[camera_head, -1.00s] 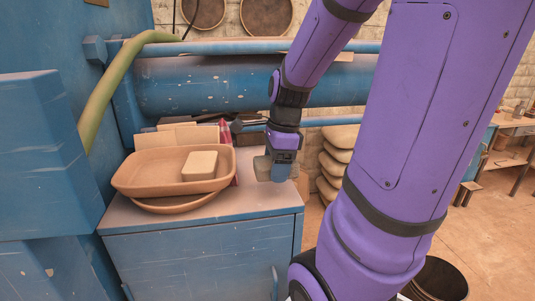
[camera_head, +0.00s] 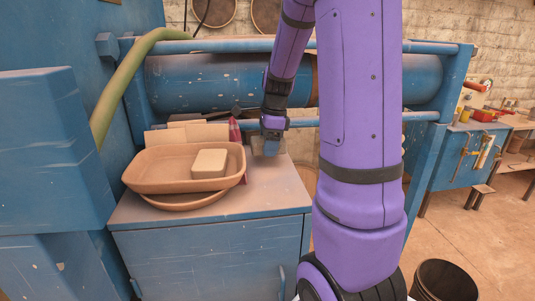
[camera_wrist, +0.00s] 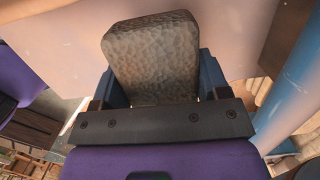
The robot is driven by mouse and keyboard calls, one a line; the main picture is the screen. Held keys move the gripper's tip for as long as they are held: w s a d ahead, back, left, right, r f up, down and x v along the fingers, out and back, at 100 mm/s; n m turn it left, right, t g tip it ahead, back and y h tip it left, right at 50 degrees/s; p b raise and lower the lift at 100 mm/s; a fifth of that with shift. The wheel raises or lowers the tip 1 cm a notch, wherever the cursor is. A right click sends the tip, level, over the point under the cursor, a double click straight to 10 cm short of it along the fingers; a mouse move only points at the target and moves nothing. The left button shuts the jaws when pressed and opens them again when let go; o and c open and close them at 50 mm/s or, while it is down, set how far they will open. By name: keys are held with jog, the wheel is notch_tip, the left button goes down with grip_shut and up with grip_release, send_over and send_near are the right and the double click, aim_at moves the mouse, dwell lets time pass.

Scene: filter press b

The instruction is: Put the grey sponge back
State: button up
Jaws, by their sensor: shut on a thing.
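The grey sponge (camera_wrist: 152,55) is a mottled, rounded block. In the wrist view it is gripped between the blue fingers of my gripper (camera_wrist: 160,78) and sticks out beyond them. In the head view my gripper (camera_head: 267,146) is over the back right part of the blue cabinet top (camera_head: 268,184), right of the brown tray. The sponge is too small there to make out clearly, and I cannot tell whether it touches the cabinet top.
A brown tray (camera_head: 150,177) holding a cream block (camera_head: 209,163) rests on a round dish (camera_head: 185,201) on the cabinet. Upright boards (camera_head: 190,134) and a red item (camera_head: 235,130) stand behind. A blue cylinder (camera_head: 210,80) runs across the back. The cabinet's front right is clear.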

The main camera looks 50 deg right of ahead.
aim_at(267, 161)
jog(key=shift+w+d, duration=0.2)
jog(key=shift+w, duration=0.15)
jog(key=shift+f, duration=1.75)
jog(key=shift+f, duration=0.2)
jog(key=o, duration=0.9)
jog(key=shift+r, duration=0.1)
